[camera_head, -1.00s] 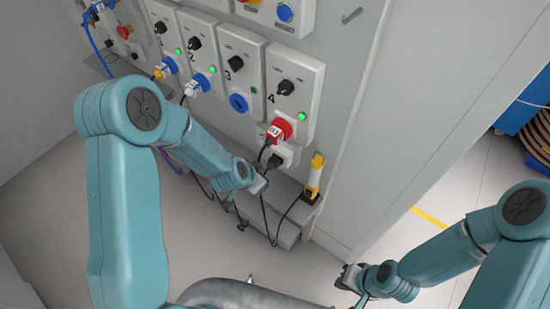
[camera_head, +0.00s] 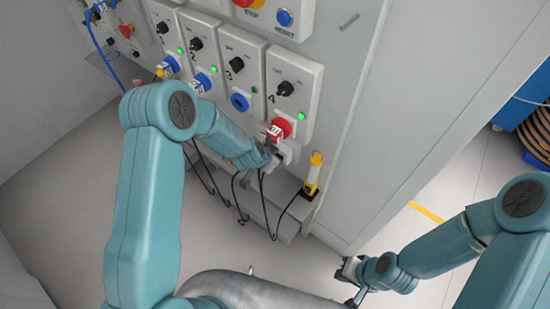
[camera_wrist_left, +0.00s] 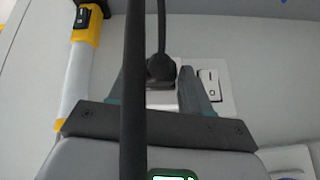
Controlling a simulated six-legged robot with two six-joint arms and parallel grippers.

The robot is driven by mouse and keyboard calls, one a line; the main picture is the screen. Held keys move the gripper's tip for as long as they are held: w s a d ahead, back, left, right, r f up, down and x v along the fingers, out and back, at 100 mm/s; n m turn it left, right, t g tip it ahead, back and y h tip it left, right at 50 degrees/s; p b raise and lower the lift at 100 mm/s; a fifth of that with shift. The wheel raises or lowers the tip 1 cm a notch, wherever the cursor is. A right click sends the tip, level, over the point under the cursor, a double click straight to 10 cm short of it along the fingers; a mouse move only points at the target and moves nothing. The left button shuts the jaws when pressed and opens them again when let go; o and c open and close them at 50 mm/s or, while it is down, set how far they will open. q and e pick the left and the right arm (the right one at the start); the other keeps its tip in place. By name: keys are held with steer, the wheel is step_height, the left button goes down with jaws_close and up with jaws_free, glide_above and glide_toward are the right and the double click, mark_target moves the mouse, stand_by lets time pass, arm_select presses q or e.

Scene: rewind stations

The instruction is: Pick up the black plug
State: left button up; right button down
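The black plug (camera_wrist_left: 161,70) shows in the left wrist view, with its cable rising from it. It sits at a white socket (camera_wrist_left: 208,85) that has a rocker switch. My left gripper (camera_wrist_left: 157,84) has its fingers apart, one on each side of the plug. A dark cable close to the camera hides part of the left finger. In the head view my left gripper (camera_head: 270,155) is at the socket below the red plug (camera_head: 281,128) of station 4 and covers the black plug. My right gripper (camera_head: 350,272) hangs away from the panel, too small to judge.
Stations with knobs and blue sockets (camera_head: 239,102) line the wall. A yellow and white handheld tool (camera_head: 313,175) stands right of my left gripper and shows in the wrist view (camera_wrist_left: 80,65). Black cables (camera_head: 265,205) hang below.

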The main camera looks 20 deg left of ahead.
arm_select(q)
steer(key=shift+c, duration=0.5)
steer(key=shift+s+a+r, duration=0.15)
steer(key=shift+s+r, duration=0.2)
steer(key=shift+r, duration=0.1)
steer(key=shift+c, duration=1)
steer(key=s+a+r+b, duration=0.1)
steer(key=s+r, duration=0.1)
steer(key=s, duration=0.2)
steer(key=s+a+r+b, duration=0.1)
steer(key=s+r, duration=0.1)
steer(key=s, duration=0.2)
steer(key=s+a+r, duration=0.1)
steer(key=s+r, duration=0.2)
steer(key=s, duration=0.2)
steer(key=shift+r+b, duration=0.1)
steer(key=shift+b, duration=0.3)
jaws_close()
steer(key=shift+w+a, duration=0.1)
steer(key=shift+w, duration=0.05)
